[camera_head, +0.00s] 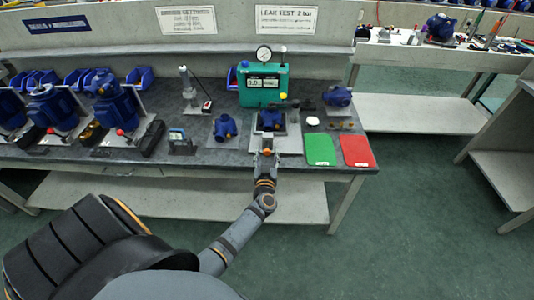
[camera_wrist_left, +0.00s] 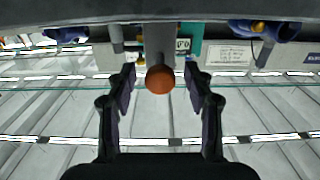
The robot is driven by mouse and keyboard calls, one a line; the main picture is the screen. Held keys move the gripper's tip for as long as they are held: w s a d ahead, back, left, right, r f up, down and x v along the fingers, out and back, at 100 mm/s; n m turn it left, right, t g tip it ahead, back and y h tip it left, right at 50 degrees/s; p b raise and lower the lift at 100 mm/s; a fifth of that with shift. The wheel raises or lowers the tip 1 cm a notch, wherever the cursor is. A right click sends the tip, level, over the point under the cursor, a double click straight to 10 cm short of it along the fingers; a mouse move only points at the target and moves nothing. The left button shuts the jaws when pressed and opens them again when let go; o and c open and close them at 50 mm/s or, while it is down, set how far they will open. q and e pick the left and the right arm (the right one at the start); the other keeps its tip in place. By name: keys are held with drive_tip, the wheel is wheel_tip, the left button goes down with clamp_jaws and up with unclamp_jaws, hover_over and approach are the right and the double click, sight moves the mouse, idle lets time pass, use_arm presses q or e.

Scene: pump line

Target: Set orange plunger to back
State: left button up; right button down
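The orange plunger (camera_head: 267,151) is a small orange knob at the front of the leak-test fixture, below the blue pump body (camera_head: 270,120) clamped there. In the left wrist view the round orange knob (camera_wrist_left: 160,79) sits on a grey stem between my fingers. My left gripper (camera_head: 265,155) reaches up to the bench edge at the knob. In the left wrist view its two fingers (camera_wrist_left: 160,85) stand on either side of the knob, with a gap on both sides. The fingers partly hide the plunger's mount in the head view. My right gripper is not in view.
The green leak tester (camera_head: 263,86) with a round gauge stands behind the fixture. A green mat (camera_head: 320,149) and a red mat (camera_head: 356,150) lie to the right. A loose blue pump part (camera_head: 225,128) and a small meter (camera_head: 180,142) are to the left.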

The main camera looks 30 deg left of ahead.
use_arm(q)
drive_tip(key=shift+w, duration=0.1)
drive_tip(key=shift+s+f, duration=0.1)
drive_tip(key=shift+s, duration=0.1)
drive_tip(key=v, duration=1.1)
drive_tip(key=shift+s+d, duration=0.25)
drive_tip(key=shift+d, duration=0.05)
